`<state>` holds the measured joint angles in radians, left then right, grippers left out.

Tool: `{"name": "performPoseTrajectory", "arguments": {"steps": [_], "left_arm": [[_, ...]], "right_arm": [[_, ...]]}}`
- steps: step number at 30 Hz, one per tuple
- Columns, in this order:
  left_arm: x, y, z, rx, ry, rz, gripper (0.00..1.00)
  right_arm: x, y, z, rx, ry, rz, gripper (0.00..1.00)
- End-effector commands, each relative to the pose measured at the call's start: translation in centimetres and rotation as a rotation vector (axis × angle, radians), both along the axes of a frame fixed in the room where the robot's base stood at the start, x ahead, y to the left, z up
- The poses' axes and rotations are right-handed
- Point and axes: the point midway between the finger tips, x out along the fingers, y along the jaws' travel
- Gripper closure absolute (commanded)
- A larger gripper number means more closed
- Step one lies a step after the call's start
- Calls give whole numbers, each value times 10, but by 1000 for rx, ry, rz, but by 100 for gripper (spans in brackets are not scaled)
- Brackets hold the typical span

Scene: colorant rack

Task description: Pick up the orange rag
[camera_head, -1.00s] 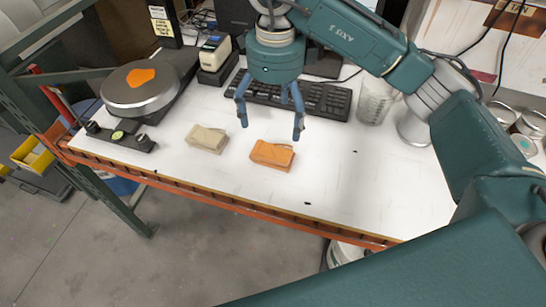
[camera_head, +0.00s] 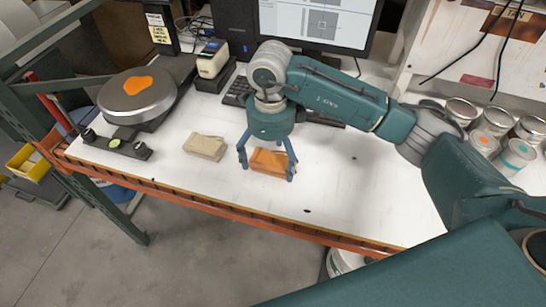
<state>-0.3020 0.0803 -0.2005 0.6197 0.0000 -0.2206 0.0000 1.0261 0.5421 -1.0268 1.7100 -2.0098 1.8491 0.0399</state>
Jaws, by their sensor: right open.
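The orange rag (camera_head: 268,162) is a folded block lying on the white tabletop (camera_head: 330,195), near the middle of the table. My right gripper (camera_head: 267,172) is over it, pointing down, with its fingers spread apart to the left and right of the rag. The fingertips are low beside the rag; I cannot tell whether they touch it. The gripper's palm hides part of the rag's far side. My left gripper is not in view.
A beige folded rag (camera_head: 206,147) lies left of the orange one. A round scale (camera_head: 137,97) stands at the left, a keyboard (camera_head: 237,91) and monitor (camera_head: 318,22) behind. Several cans (camera_head: 496,121) are at the right. The table's front right is clear.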

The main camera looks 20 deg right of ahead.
Motion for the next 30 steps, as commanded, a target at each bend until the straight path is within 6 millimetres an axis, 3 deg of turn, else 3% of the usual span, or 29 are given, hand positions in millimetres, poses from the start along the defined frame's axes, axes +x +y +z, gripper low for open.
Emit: {"name": "performPoseTrajectory", "arguments": {"steps": [4,11,12,18,19,30], "left_arm": [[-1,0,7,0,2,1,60],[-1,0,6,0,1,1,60],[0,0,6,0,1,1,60],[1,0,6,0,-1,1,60],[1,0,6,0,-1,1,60],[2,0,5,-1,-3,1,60]], "right_arm": [[0,0,-14,0,0,-1,9],[1,0,-18,0,-1,-1,9],[1,0,-18,0,-1,-1,11],[1,0,-17,0,-1,-1,51],[1,0,-17,0,-1,-1,54],[1,0,-16,1,-2,-1,55]]}}
